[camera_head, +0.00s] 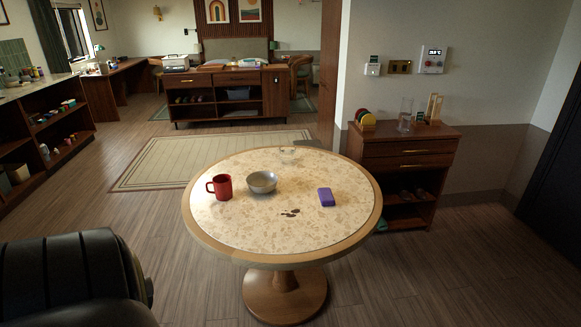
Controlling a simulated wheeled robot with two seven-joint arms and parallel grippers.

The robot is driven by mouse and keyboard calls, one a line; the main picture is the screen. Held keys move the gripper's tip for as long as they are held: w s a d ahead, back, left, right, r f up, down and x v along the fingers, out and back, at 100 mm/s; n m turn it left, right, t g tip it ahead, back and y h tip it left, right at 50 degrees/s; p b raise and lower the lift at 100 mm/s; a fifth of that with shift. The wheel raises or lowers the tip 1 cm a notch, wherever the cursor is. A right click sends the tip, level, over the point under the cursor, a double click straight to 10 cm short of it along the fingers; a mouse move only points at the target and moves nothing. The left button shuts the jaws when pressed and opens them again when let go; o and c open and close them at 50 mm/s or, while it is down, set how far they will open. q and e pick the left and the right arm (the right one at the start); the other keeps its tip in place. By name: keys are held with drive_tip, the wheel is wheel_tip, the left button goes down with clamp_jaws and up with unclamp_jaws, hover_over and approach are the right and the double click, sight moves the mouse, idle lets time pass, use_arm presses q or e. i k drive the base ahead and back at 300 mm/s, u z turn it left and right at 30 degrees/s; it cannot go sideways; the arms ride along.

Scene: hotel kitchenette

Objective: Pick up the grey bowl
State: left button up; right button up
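The grey bowl (262,183) stands upright on the round table (226,239), a little left of the table's middle. It looks empty as far as I can see into it. A red mug (221,187) stands close to its left, with its handle to the left. Neither of my grippers shows in the head view.
A purple block-like item (326,197) lies right of the bowl. A black chair (66,275) is at the lower left; a wooden cabinet (405,162) stands right behind the table.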

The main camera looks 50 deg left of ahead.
sight(260, 183)
drive_tip(key=u, duration=0.6)
drive_tip(key=i, duration=1.25)
drive_tip(key=u, duration=1.15)
